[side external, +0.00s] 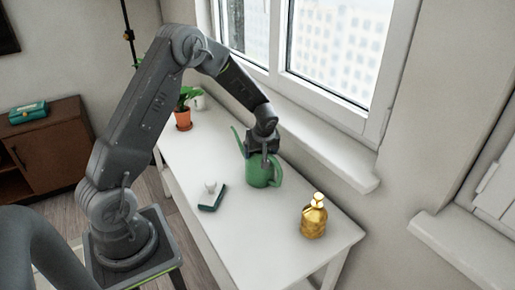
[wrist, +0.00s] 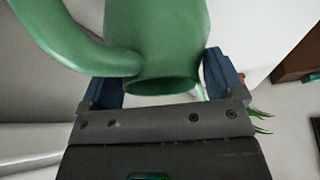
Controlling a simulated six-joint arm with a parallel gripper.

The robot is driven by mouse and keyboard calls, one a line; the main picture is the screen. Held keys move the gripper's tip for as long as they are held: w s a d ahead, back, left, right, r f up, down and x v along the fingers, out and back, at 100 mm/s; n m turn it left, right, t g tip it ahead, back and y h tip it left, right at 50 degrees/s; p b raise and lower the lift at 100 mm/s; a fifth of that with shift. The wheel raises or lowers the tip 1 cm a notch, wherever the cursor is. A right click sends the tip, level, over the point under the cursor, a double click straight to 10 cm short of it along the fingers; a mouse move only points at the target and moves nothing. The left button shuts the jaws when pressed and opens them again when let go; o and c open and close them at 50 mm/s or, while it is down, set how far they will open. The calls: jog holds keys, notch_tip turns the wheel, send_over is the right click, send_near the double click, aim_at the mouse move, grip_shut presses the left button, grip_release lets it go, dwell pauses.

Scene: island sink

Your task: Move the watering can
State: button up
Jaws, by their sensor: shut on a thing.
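The green watering can (side external: 262,175) is on the white table, below my gripper, with its spout pointing up to the left and its handle at the right. My gripper (side external: 264,155) is at the top of the can, shut on it. In the wrist view the can (wrist: 160,40) sits between the two blue fingers of my gripper (wrist: 162,85), with its round opening close to the gripper body. I cannot tell whether the can's base touches the table.
A gold bottle (side external: 314,217) stands near the table's right end. A small dark item with a white knob (side external: 211,196) lies left of the can. A potted plant (side external: 183,118) and a white pot (side external: 198,101) stand at the far end. The window sill (side external: 320,150) runs behind the white table (side external: 262,240).

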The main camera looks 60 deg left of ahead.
jog(key=o, duration=0.8)
jog(key=v, duration=1.4)
jog(key=s+d+r+m+t+h, duration=0.2)
jog(key=s+d+r+m, duration=0.4)
jog(key=s+d+r, duration=0.35)
jog(key=s+d+m+t+h, duration=0.1)
jog(key=s+d+m, duration=0.2)
jog(key=s, duration=0.3)
jog(key=s+d+m+t+h, duration=0.1)
jog(key=s+d+m, duration=0.3)
jog(key=s, duration=0.3)
jog(key=shift+s+r+m, duration=0.15)
jog(key=shift+r+m, duration=0.3)
jog(key=shift+m, duration=0.35)
